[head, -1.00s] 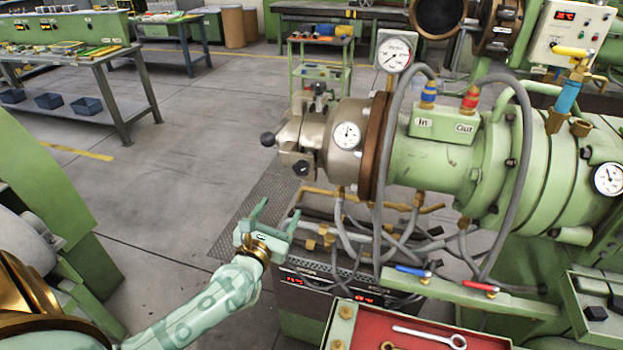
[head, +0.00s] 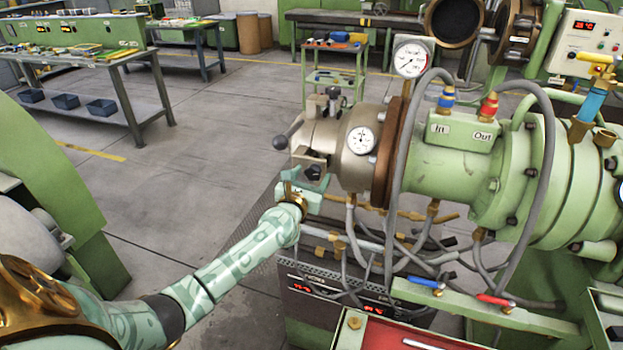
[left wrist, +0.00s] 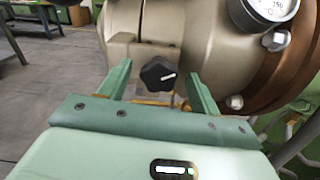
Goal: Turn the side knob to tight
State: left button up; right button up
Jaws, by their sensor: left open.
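The side knob (left wrist: 158,74) is black and lobed, with a white mark pointing to the right. It sits low on the metal extruder head (head: 325,140). In the head view the knob (head: 313,172) shows just above my left gripper (head: 305,179). In the left wrist view my left gripper (left wrist: 157,73) is open, with one finger to the left of the knob and one to the right. Gaps show between the knob and both fingers, so nothing is gripped. How deep the fingers reach around the knob I cannot tell. My right gripper is not in view.
A ball-ended handle (head: 290,130) sticks out left of the head. A dial gauge (head: 361,140) is on its side. Grey hoses (head: 385,240) run underneath. A blue lever (head: 425,283) and a red lever (head: 495,301) are lower right. The floor to the left is open.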

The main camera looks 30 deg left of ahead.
pick_arm(q)
jog(key=shift+w, duration=0.2)
jog(key=c, duration=1)
